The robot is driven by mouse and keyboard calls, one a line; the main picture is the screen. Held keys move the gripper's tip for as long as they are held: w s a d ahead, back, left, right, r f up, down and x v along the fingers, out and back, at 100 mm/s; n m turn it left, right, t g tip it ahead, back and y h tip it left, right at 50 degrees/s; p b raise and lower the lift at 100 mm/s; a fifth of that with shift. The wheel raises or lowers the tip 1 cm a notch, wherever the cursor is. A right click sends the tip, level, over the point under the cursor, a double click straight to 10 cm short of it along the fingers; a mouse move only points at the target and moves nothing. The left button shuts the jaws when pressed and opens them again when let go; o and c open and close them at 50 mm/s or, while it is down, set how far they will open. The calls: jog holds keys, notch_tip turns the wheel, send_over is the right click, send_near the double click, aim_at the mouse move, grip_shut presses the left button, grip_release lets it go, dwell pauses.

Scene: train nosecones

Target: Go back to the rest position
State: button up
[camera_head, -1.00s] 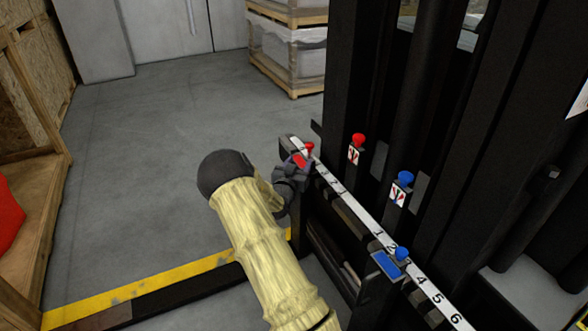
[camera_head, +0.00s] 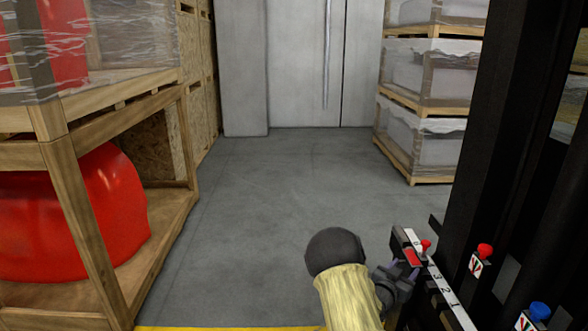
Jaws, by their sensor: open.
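My arm in its pale yellow sleeve enters from the bottom edge, with a dark rounded joint at its top. My gripper (camera_head: 402,277) is small and dark at the right of it, by the far end of a numbered white scale (camera_head: 447,300). It is open, though its fingertips are partly hidden. A red slider with a red knob (camera_head: 426,246) sits on the rail right beside the fingers. I cannot tell whether they touch it.
A wooden crate rack (camera_head: 70,170) with a large red nosecone (camera_head: 85,215) stands at left. Stacked wrapped pallets (camera_head: 420,140) stand at back right. A dark machine frame (camera_head: 500,150) with another red knob (camera_head: 485,250) and a blue knob (camera_head: 539,311) fills the right. Grey floor (camera_head: 290,210) between is clear.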

jog(key=s+a+r+n+g+y, duration=0.1)
jog(key=s+a+n+g+y, duration=0.1)
jog(key=s+a+y, duration=0.5)
jog(key=s+a+r+n+g+y, duration=0.15)
jog(key=s+a+y, duration=0.3)
jog(key=a, duration=0.55)
jog(key=s+a+r+n+g+y, duration=0.1)
jog(key=s+a+r+n+g, duration=0.15)
jog(key=s, duration=0.65)
jog(key=s+a+r+n+g+y, duration=0.1)
jog(key=s+a+n+g, duration=0.25)
jog(key=s, duration=0.55)
notch_tip(320, 180, up, 38)
jog(key=p, duration=3.8)
jog(key=shift+a+f, duration=0.2)
jog(key=shift+a, duration=0.15)
jog(key=shift+t+h, duration=0.25)
